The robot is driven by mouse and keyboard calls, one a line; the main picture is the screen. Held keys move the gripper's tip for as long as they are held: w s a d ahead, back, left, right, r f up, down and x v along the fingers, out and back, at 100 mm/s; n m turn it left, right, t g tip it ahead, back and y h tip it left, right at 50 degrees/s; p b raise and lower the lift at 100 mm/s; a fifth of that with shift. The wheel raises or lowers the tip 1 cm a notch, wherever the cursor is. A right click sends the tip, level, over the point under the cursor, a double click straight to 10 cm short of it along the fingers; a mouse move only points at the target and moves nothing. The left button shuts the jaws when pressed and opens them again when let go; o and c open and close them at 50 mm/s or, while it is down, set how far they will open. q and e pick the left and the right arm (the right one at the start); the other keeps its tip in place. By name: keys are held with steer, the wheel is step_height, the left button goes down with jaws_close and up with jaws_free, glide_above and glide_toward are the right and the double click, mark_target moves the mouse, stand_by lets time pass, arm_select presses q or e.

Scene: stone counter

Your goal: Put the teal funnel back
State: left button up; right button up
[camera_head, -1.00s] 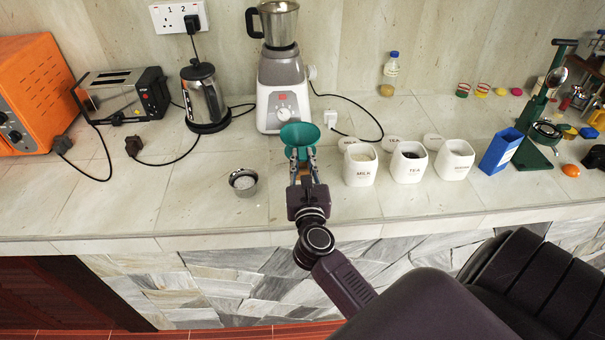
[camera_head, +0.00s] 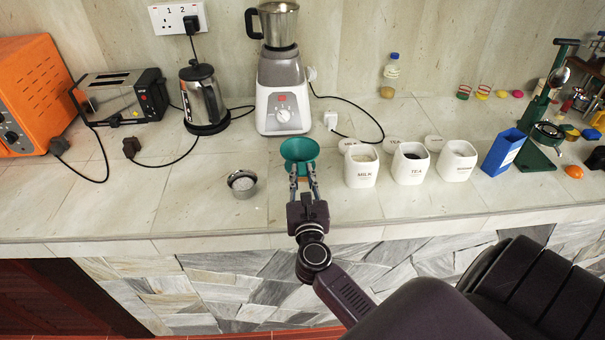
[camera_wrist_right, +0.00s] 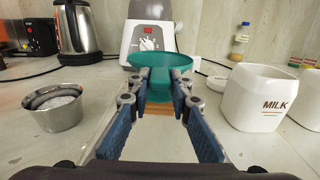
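The teal funnel (camera_head: 300,149) stands upright at the front middle of the counter, wide mouth up, before the blender. My right gripper (camera_head: 303,168) comes from the front with a finger on each side of the funnel's narrow part. In the right wrist view, the funnel (camera_wrist_right: 160,60) shows between and beyond the fingertips of the gripper (camera_wrist_right: 164,84), which look closed on it. An orange-tan patch (camera_wrist_right: 165,110) lies under the funnel; whether the funnel touches it is hard to tell. My left gripper is out of view.
A metal bowl (camera_head: 243,184) stands left of the gripper. A white MILK canister (camera_head: 360,168) stands close on its right, then the TEA canister (camera_head: 410,165) and a third one (camera_head: 457,163). The blender (camera_head: 283,98) is behind. Bare counter lies at the left front.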

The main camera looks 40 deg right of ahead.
steer(key=o, duration=0.3)
steer(key=shift+r, duration=0.15)
steer(key=shift+r+p, duration=0.3)
steer(key=shift+p, duration=0.1)
steer(key=shift+s+a, duration=0.1)
steer(key=shift+s, duration=0.05)
steer(key=b+v, duration=0.3)
steer(key=v, duration=0.8)
steer(key=shift+s+a+b, duration=0.2)
steer(key=shift+s+b, duration=0.1)
steer(key=shift+b, duration=0.05)
